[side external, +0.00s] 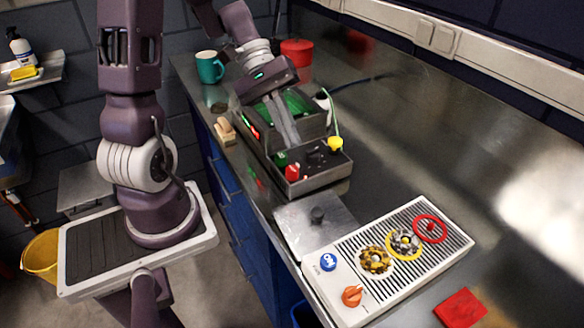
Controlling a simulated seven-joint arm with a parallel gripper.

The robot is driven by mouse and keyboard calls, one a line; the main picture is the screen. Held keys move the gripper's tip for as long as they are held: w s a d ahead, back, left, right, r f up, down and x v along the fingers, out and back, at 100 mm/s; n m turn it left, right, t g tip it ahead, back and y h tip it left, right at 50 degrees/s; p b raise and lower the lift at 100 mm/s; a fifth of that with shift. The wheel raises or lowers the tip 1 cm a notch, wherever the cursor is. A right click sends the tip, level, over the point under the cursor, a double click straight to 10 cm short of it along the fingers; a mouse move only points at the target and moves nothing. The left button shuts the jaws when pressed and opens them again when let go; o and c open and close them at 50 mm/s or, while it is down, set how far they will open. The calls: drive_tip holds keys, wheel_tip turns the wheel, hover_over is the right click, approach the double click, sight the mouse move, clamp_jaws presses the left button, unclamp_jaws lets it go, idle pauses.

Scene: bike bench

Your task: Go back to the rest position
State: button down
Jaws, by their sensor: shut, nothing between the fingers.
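My gripper (292,142) points down over the open metal box (318,184) on the bench. Its two fingers are together with nothing visible between them. The fingertips show just above or in front of the box's middle; I cannot tell whether they touch it. The box has a green part inside at the back and red, green and yellow knobs or plugs at its front. My arm comes in from the top left.
The steel bench (400,120) is clear at the right. A white panel (390,257) with a blue button, an orange knob and several rings lies in front. A teal mug (209,68), a red pot (297,52), a wooden-handled brush (224,131) and a red block (461,308) also stand there.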

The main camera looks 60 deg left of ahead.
drive_tip(key=s+d+r+m+t+y, duration=0.4)
drive_tip(key=s+d+r+m+y, duration=0.1)
drive_tip(key=s+r+m+y, duration=0.3)
drive_tip(key=s+m+y, duration=0.1)
drive_tip(key=s+m, duration=0.1)
drive_tip(key=shift+s+d+r+t, duration=0.2)
drive_tip(key=shift+s+r+t, duration=0.05)
drive_tip(key=shift+s+t, duration=0.05)
